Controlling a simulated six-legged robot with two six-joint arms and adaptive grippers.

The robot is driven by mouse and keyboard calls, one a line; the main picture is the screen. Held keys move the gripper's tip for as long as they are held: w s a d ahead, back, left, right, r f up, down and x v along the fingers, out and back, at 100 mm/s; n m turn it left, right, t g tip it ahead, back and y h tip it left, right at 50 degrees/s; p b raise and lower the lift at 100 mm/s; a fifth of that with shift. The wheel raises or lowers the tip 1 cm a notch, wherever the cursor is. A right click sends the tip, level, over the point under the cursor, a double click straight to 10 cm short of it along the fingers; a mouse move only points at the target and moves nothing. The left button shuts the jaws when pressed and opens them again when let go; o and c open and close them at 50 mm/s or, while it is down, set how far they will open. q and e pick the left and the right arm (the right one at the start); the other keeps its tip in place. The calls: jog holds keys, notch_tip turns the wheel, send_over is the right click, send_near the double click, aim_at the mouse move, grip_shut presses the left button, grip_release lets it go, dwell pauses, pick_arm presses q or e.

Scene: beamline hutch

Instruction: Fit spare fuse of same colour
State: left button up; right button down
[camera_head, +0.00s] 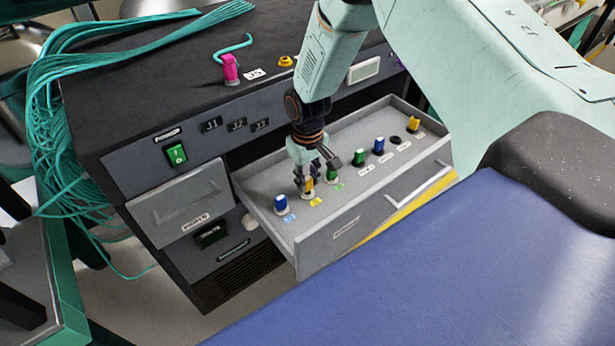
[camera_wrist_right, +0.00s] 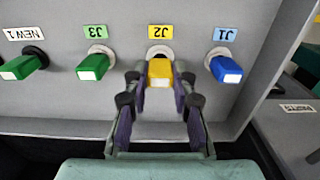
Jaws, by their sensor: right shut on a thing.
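An open grey drawer (camera_head: 370,205) holds a row of coloured fuses. My right gripper (camera_head: 308,178) reaches down to the yellow fuse at the J2 label. In the right wrist view the fingers (camera_wrist_right: 160,88) are shut on this yellow fuse (camera_wrist_right: 159,72), which stands at its socket. A blue fuse (camera_wrist_right: 226,69) stands at J1 and a green fuse (camera_wrist_right: 93,67) at J3. Another green fuse (camera_wrist_right: 20,67) is at NEW 1. Farther right in the head view are a blue fuse (camera_head: 379,145), a dark, seemingly empty socket (camera_head: 396,141) and another yellow fuse (camera_head: 413,124). My left gripper is out of view.
The black cabinet (camera_head: 130,100) has a green switch (camera_head: 176,154) and a closed drawer (camera_head: 180,205) on its front. A pink item (camera_head: 230,69) and a small yellow item (camera_head: 286,62) are on its top. Teal cables (camera_head: 55,150) hang at the left.

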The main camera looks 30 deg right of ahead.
jog(key=shift+f, duration=0.5)
dwell(0.4)
jog(key=c, duration=1)
grip_release()
notch_tip(320, 180, up, 12)
jog(key=shift+r, duration=0.1)
